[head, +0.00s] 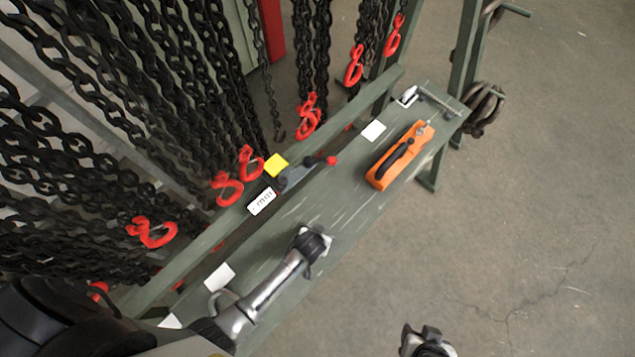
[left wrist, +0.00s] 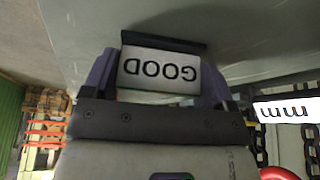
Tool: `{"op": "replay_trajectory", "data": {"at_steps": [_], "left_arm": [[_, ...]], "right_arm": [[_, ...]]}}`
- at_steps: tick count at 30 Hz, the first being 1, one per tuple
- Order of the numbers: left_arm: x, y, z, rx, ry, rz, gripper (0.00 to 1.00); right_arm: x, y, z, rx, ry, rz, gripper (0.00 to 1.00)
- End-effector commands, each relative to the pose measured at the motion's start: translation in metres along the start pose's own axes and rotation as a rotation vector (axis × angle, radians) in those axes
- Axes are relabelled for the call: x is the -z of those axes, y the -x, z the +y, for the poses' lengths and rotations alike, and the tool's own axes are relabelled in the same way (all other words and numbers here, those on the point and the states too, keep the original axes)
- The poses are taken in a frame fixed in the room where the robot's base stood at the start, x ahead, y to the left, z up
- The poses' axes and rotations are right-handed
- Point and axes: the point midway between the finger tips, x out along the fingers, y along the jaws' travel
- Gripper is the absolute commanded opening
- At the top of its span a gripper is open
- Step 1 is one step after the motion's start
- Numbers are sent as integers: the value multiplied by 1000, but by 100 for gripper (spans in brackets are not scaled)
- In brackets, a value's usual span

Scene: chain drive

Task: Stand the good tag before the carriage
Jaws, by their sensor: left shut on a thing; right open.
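The good tag (left wrist: 160,69) is a white plate with black letters reading GOOD upside down and a dark strip along one edge, in the left wrist view. My left gripper (left wrist: 158,85) is shut on it, with a purple finger at each side. In the head view my left gripper (head: 315,243) is over the bench, its grip hard to make out. Whether the tag touches the bench cannot be told. A grey piece with a red knob (head: 300,174), seemingly the carriage, sits at the bench's back, up and left of that gripper. My right gripper (head: 427,341) is open and empty over the floor.
The green bench (head: 345,215) carries an orange tool (head: 400,154), a yellow block (head: 277,165), several white plates and a label plate (head: 262,201). The label plate also shows in the left wrist view (left wrist: 286,110). Chains (head: 150,80) with red hooks hang behind. Floor at right is clear.

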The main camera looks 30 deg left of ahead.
Motion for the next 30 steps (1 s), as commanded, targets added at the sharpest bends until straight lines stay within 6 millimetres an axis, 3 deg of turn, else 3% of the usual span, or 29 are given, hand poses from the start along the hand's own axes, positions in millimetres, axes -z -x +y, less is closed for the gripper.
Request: {"op": "replay_trajectory", "data": {"at_steps": [7, 17, 30], "left_arm": [[0, 0, 0, 0, 0, 0, 100], [2, 8, 0, -1, 0, 1, 100], [2, 84, 0, -1, 2, 2, 100]], "right_arm": [[-1, 0, 1, -3, 5, -2, 49], [0, 2, 2, -4, 6, -3, 49], [5, 18, 1, -1, 2, -3, 49]]}}
